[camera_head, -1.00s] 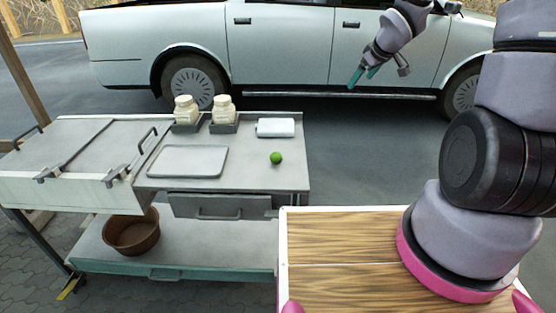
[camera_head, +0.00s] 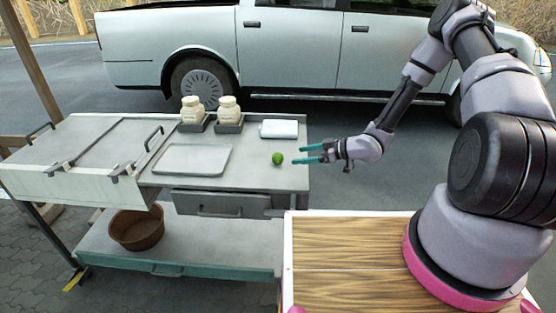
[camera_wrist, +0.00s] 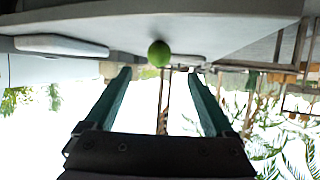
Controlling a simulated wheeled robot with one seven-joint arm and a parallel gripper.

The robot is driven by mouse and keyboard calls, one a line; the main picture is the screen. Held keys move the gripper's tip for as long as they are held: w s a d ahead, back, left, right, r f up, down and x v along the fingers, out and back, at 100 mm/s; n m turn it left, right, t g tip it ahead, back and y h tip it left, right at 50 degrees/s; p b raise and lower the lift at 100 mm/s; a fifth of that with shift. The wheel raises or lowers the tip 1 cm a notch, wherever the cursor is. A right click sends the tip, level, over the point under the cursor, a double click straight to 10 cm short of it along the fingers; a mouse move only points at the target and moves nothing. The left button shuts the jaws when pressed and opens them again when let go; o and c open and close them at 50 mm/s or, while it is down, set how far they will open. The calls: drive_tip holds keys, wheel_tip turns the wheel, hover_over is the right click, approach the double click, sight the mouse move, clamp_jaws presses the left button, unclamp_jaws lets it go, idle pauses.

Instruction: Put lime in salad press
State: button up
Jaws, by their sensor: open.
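The green lime (camera_head: 277,158) sits on the right part of the grey cart top. My gripper (camera_head: 309,154) is open and empty just right of the lime, its teal fingers pointing left at it. In the wrist view, the lime (camera_wrist: 159,53) shows beyond the fingertips, roughly centred between the two fingers (camera_wrist: 159,75). The lime looks apart from the fingers. I cannot tell which thing is the salad press; a brown clay bowl (camera_head: 137,243) stands on the lower shelf.
On the cart top (camera_head: 255,180) are a grey tray (camera_head: 193,159), two cream jars (camera_head: 193,109) in dark holders and a white box (camera_head: 279,129). A closed drawer (camera_head: 220,204) is below. A hinged lid (camera_head: 75,145) covers the left side. A pickup (camera_head: 290,55) stands behind.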

sight(281, 156)
drive_tip(key=x, duration=0.9)
drive_tip(key=shift+w+d, duration=0.1)
clamp_jaws()
